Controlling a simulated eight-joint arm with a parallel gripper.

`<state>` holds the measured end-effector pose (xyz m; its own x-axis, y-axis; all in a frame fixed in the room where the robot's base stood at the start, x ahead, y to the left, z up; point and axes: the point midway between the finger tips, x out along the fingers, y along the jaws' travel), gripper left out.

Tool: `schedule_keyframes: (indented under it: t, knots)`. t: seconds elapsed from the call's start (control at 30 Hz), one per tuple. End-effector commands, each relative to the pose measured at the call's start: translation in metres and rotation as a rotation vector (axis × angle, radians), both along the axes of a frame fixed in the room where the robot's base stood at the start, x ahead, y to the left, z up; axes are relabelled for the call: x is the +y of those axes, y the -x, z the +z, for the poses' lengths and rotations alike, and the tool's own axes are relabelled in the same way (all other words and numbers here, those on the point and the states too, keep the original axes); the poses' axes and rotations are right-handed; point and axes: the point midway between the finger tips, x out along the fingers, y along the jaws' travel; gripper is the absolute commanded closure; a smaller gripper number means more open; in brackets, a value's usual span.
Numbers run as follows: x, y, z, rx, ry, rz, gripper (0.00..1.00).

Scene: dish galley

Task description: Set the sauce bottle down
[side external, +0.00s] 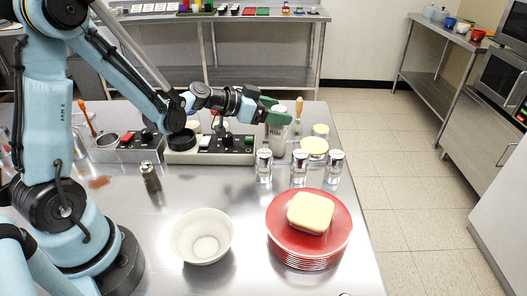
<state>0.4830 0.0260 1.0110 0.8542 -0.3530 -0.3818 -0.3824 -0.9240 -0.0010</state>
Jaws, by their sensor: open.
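My gripper (273,112) has green fingers and is at the top of the bottle. The jaws are open, with the fingers at the bottle's upper part and hiding some of it. I cannot tell from this view whether a finger touches it. The bottle's base appears to be on the table, partly hidden behind a glass shaker.
Three clear shakers (299,168) stand in front of the bottle. Red plates (338,241) bearing a yellow block (310,212) and a white bowl (202,237) are nearer. Table is clear between bowl and switch box.

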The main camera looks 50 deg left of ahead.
Motion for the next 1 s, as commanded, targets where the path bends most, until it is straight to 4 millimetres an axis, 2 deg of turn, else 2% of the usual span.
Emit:
schedule_keyframes:
  t: [0.3, 0.5, 0.67, 0.77, 0.87, 1.0]
  knots:
    - [0.02, 0.047, 0.021, -0.001, 0.001, 0.004, 0.28]
    - [0.028, 0.065, 0.029, -0.001, 0.001, 0.004, 0.28]
    - [0.029, 0.072, 0.032, 0.004, 0.001, 0.0, 0.28]
    - [0.021, 0.076, 0.032, 0.042, 0.005, -0.002, 0.28]
    - [0.006, 0.086, 0.031, 0.133, 0.008, 0.002, 0.28]
    - [-0.018, 0.111, 0.027, 0.306, -0.001, 0.045, 0.28]
